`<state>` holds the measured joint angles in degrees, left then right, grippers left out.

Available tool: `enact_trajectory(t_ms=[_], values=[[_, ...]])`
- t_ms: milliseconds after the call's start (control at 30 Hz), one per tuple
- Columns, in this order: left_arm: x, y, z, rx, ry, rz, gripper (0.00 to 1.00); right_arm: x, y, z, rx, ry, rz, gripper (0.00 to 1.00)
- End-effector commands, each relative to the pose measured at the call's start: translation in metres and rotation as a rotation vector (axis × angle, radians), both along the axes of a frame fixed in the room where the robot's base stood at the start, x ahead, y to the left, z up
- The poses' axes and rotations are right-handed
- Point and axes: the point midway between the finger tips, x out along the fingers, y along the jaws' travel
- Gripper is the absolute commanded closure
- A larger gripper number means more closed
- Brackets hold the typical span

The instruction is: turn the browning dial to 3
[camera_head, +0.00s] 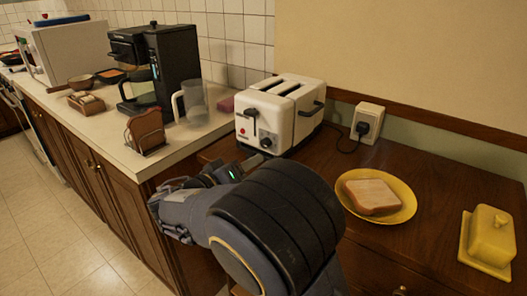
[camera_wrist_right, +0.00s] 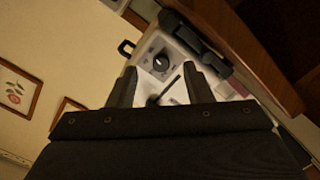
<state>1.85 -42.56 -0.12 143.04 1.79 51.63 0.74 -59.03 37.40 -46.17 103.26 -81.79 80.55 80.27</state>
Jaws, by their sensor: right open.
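The white toaster (camera_head: 280,112) stands on the brown wooden counter, with two slots on top and a black lever on its front. Its browning dial (camera_wrist_right: 159,63) shows in the right wrist view as a dark round knob with a light pointer on a grey plate; I cannot read its numbers. My right gripper (camera_wrist_right: 163,88) is open, its two fingers apart and pointing at the toaster front, with the dial ahead between them and apart from them. In the head view my right arm hides most of the gripper. My left gripper is not in view.
A yellow plate (camera_head: 406,206) with a bread slice (camera_head: 372,196) and a yellow butter dish (camera_head: 489,238) lie to the right. A wall outlet (camera_head: 369,116) with the plugged cord is behind. A toast rack (camera_head: 147,133), glass jug (camera_head: 194,102) and coffee maker (camera_head: 172,62) stand left.

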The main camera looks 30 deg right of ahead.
Motion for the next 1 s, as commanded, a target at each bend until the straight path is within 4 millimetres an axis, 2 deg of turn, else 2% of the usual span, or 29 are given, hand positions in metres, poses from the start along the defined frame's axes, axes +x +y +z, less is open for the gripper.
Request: enact_trajectory(t_ms=[67, 167, 600, 733, 1000], values=[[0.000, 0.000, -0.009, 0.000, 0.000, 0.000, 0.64, 0.006, 0.012, 0.003, -0.049, -0.046, 0.022, 0.54], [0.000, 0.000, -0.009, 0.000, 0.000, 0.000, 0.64, 0.010, 0.011, 0.008, -0.073, -0.072, 0.029, 0.54], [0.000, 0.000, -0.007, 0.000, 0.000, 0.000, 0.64, 0.034, -0.048, 0.009, -0.069, -0.071, 0.028, 0.54], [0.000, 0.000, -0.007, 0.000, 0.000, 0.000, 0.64, 0.037, -0.055, 0.009, -0.070, -0.070, 0.028, 0.54], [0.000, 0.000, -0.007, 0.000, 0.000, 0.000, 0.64, 0.038, -0.057, 0.009, -0.068, -0.070, 0.030, 0.54]])
